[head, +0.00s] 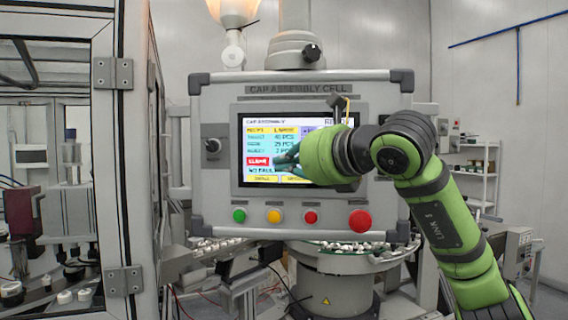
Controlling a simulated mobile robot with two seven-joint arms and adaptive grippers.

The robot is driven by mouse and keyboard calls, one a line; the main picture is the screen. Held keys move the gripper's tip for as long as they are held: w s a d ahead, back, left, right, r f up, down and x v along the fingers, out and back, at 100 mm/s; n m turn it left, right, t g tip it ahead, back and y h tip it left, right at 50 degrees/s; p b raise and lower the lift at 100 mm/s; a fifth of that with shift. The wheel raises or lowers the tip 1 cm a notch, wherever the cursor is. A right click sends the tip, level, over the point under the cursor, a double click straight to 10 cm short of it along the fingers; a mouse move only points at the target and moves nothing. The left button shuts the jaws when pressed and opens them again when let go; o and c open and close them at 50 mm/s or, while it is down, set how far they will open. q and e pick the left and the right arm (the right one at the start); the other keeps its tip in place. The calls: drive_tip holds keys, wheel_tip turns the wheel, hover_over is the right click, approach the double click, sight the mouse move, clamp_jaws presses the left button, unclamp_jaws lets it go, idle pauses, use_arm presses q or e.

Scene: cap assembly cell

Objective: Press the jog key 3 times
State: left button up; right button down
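The control panel (222,95), labelled CAP ASSEMBLY CELL, faces me with a lit touch screen (255,128). The screen shows yellow, white and red fields and yellow keys (264,179) along its bottom edge. I cannot read any key as the jog key; the screen's right part is hidden behind my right arm. My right gripper (286,159) is in front of the middle of the screen, its dark fingertips pointing left. Its green wrist hides most of it, so I cannot tell its opening or whether it touches the screen. My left gripper is not in view.
Below the screen are green (239,216), yellow (274,217) and red (311,217) buttons and a large red knob (360,221). A black selector (212,146) sits left of the screen. A bowl feeder (335,262) with caps stands below. A framed glass door (118,170) is at left.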

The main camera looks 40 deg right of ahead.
drive_tip(key=shift+s+a, duration=0.1)
drive_tip(key=shift+s, duration=0.05)
drive_tip(key=s+a, duration=0.3)
drive_tip(key=shift+s+b, duration=0.3)
idle(4.2)
